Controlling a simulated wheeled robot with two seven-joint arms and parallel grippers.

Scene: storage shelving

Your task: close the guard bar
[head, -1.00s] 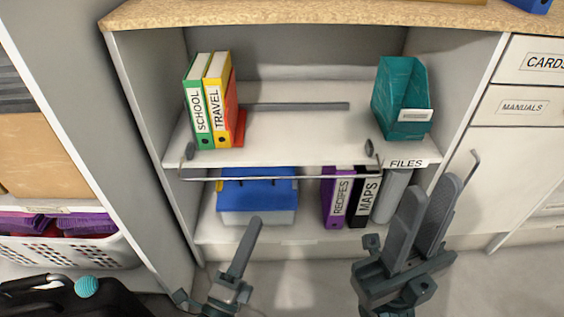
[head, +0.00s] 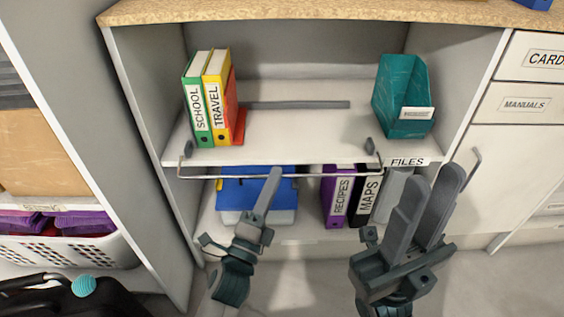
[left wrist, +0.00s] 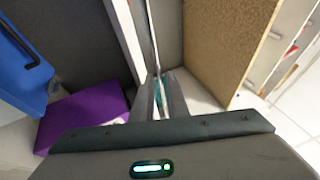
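The guard bar (head: 330,176) is a thin metal rail hanging across the front of the middle shelf, hinged at both ends and lowered to about the shelf's front edge. In the left wrist view the bar (left wrist: 152,38) runs toward the space between my left fingers. My left gripper (head: 275,172) has its tips at the bar, left of its middle; its fingers (left wrist: 160,98) are slightly apart with a gap between them. Whether they touch the bar is unclear. My right gripper (head: 430,180) is open and empty, right of the bar and in front of the cabinet.
On the middle shelf (head: 300,125) stand the SCHOOL (head: 196,112) and TRAVEL (head: 216,108) binders and a teal file holder (head: 402,98). Below are a blue-lidded box (head: 235,192) and RECIPES (head: 340,200) and MAPS (head: 368,198) binders. The shelf's middle is clear.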

